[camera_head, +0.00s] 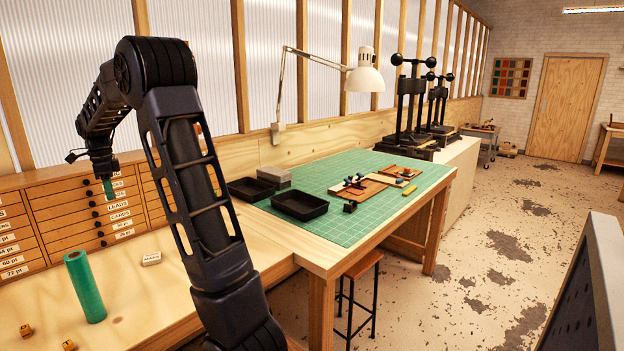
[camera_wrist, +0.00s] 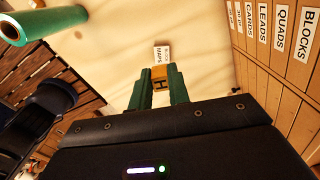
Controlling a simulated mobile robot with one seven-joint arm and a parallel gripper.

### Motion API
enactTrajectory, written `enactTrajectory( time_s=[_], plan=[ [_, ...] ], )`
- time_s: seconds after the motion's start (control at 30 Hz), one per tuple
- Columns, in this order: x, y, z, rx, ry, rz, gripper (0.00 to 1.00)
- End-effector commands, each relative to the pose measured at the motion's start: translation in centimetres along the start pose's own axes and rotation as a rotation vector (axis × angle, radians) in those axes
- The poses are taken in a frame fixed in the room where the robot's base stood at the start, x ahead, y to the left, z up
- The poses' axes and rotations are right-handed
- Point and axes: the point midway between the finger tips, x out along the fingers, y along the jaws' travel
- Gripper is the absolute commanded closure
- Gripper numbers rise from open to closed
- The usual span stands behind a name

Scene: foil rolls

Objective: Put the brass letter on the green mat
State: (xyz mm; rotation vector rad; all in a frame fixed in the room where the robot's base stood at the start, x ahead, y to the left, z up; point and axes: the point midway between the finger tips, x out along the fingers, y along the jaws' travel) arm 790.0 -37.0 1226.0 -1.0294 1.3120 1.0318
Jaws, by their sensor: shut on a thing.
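My gripper (camera_wrist: 159,90) is shut on a brass letter (camera_wrist: 159,77), a small block with an H-like face, held between its green fingertips. In the head view my gripper (camera_head: 108,189) hangs at the left, above the wooden bench and in front of the drawers; the letter cannot be made out there. The green mat (camera_head: 378,214) is a gridded sheet on the raised table at the middle, well to the right of my gripper. Two more small brass blocks, one farther left (camera_head: 26,330) and one beside it (camera_head: 69,345), lie on the bench's near left.
A green foil roll (camera_head: 85,287) stands upright on the bench, near a labelled white block (camera_head: 151,258). Black trays (camera_head: 300,206), wooden boards (camera_head: 360,190) and small tools occupy parts of the mat. A lamp (camera_head: 365,77) overhangs it. The mat's near right is bare.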

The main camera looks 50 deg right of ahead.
Motion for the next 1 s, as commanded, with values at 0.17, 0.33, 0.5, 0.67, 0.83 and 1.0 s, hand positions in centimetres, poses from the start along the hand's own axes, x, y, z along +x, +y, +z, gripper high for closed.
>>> enactTrajectory(
  time_s=[0.17, 0.33, 0.5, 0.67, 0.83, 1.0],
  plan=[
    [0.1, -1.9, -5.5, 0.100, -0.001, 0.002, 1.00],
    [0.1, -3.7, -12.5, 0.224, -0.002, 0.002, 1.00],
    [0.1, -4.7, -19.9, 0.354, -0.003, 0.002, 1.00],
    [0.1, -4.8, -26.9, 0.473, -0.004, 0.003, 1.00],
    [0.1, -4.2, -34.4, 0.598, -0.005, 0.003, 1.00],
    [0.0, -2.7, -41.7, 0.724, -0.005, 0.002, 1.00]
  ],
)
